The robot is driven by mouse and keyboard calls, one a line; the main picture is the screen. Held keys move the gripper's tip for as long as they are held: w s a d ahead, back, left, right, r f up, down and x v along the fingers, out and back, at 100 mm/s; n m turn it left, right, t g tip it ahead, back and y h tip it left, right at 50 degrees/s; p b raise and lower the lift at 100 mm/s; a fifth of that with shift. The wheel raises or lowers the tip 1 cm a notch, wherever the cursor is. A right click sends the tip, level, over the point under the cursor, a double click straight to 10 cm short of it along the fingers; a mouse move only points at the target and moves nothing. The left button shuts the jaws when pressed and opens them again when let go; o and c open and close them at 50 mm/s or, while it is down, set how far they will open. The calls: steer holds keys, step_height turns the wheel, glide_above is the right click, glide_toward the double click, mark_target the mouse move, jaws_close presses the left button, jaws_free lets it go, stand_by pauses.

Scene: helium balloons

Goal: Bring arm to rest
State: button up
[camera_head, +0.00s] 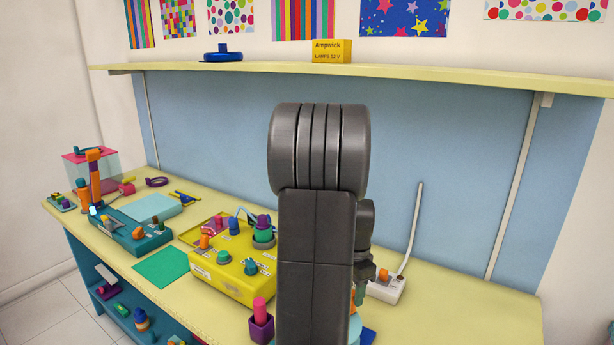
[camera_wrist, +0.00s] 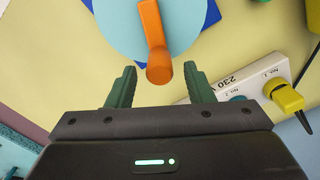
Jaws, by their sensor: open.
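Beyond the fingertips, an orange handle-like part (camera_wrist: 152,30) stands on a light blue round thing (camera_wrist: 118,22) on the pale yellow bench top (camera_wrist: 235,45). I cannot tell from this view how far the fingers are above it.
A white power strip (camera_head: 387,288) with an orange plug lies right of my arm. A yellow box with knobs (camera_head: 232,275) and a teal device (camera_head: 130,232) stand to the left. Above is a shelf (camera_head: 420,76) holding a yellow box (camera_head: 331,51) and a blue object (camera_head: 223,55).

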step_height(320, 180, down, 4)
steer(key=shift+f+b, duration=0.1)
steer(key=shift+b, duration=1.15)
steer(key=shift+s+d, duration=0.15)
steer(key=shift+s, duration=0.05)
steer(key=shift+r, duration=0.2)
